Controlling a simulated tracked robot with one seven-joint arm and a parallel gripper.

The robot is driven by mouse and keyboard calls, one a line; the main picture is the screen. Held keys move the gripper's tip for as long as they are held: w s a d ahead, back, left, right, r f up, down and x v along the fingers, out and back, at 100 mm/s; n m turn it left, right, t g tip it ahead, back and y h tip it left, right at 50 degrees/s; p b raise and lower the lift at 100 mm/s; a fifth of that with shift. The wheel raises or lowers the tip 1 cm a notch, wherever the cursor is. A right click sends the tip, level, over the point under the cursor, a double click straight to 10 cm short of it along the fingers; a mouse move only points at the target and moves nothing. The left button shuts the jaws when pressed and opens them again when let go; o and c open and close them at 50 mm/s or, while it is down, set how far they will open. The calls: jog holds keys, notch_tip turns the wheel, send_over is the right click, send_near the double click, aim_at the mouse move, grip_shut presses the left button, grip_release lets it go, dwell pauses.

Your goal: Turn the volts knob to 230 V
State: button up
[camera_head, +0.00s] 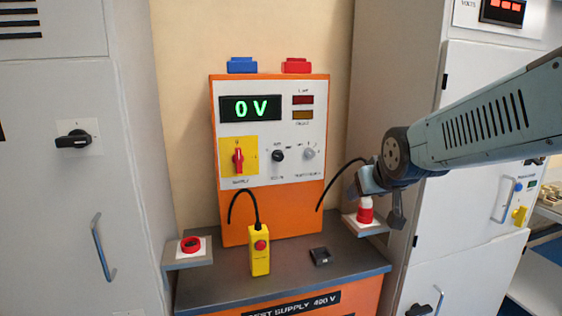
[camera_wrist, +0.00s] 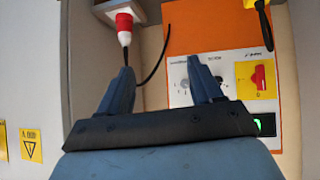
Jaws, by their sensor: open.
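The orange test supply unit (camera_head: 266,215) has a white front panel with a green display (camera_head: 250,108) reading 0 V. A black knob (camera_head: 278,155) and a grey knob (camera_head: 309,154) sit side by side below it. Their labels are too small to tell which is the volts knob. My gripper (camera_head: 378,196) is to the right of the panel, apart from both knobs. In the wrist view, my gripper (camera_wrist: 158,66) is open and empty. The panel appears upside down there, with one finger in front of part of it.
A red supply switch (camera_head: 238,159) on a yellow plate is left of the knobs. A yellow pendant (camera_head: 260,250) stands on the grey bench. A red-and-white connector (camera_head: 365,210) is close by my gripper. Cabinets flank both sides.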

jog(key=w+a+f+n+t+y, duration=0.1)
jog(key=w+a+t, duration=0.25)
jog(key=w, duration=0.35)
jog(key=w+a+f+n+t+y, duration=0.1)
jog(key=w+a+f+t+y, duration=0.1)
jog(key=w+a, duration=0.4)
jog(key=t+y, duration=0.3)
jog(key=t, duration=0.3)
send_near(279, 158)
jog(key=x, duration=0.9)
jog(key=shift+c, duration=0.2)
jog(key=c, duration=1)
